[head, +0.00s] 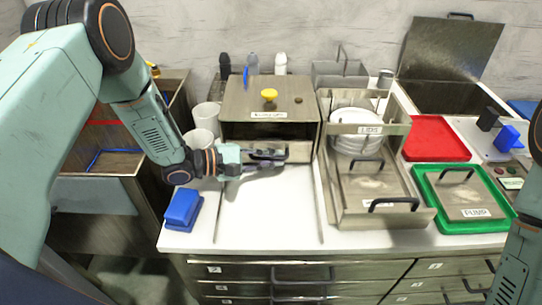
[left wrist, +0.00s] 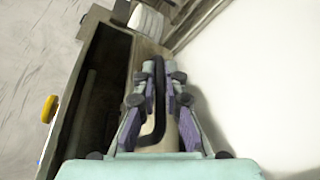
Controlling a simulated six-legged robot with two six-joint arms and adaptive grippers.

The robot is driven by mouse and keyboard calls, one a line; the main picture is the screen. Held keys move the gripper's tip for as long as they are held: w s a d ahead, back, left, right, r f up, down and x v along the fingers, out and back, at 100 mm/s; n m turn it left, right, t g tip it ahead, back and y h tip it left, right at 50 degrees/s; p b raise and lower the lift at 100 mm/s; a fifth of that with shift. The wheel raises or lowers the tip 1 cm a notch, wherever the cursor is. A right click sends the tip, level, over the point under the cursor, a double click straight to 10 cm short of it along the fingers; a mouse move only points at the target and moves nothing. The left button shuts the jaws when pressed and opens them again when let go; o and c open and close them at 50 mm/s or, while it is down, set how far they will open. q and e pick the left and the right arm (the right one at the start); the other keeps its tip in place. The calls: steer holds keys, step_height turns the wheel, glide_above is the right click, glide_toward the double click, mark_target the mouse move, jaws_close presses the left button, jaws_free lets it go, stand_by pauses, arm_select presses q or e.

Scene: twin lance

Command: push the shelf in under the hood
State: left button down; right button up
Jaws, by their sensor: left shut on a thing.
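The hood (head: 245,100) is a brown metal box with a yellow knob (head: 269,95) and a label on its front, standing at the back of the white counter. The shelf (head: 299,152) shows its front panel at the hood's open lower front. The black shelf handle (left wrist: 158,105) runs between my left fingers in the left wrist view. My left gripper (head: 252,158) is shut on this handle, coming from the left. The hood's dark opening (left wrist: 98,95) shows beside it. How deep the shelf sits is hidden. My right gripper is out of view; only part of its arm shows.
White cups (head: 205,117) stand left of the hood. A blue block (head: 183,208) lies at the counter's left front. A metal rack with plates (head: 357,135) stands close on the right. The white counter (head: 268,212) before the hood is clear between two thin rails.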

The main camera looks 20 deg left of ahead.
arm_select(q)
steer(key=shift+w+r, duration=0.15)
steer(key=shift+w, duration=0.05)
steer(key=c, duration=1.8)
jaws_free()
steer(key=shift+o, duration=0.5)
steer(key=shift+w, duration=0.1)
steer(key=shift+a, duration=0.1)
steer(key=v, duration=1.2)
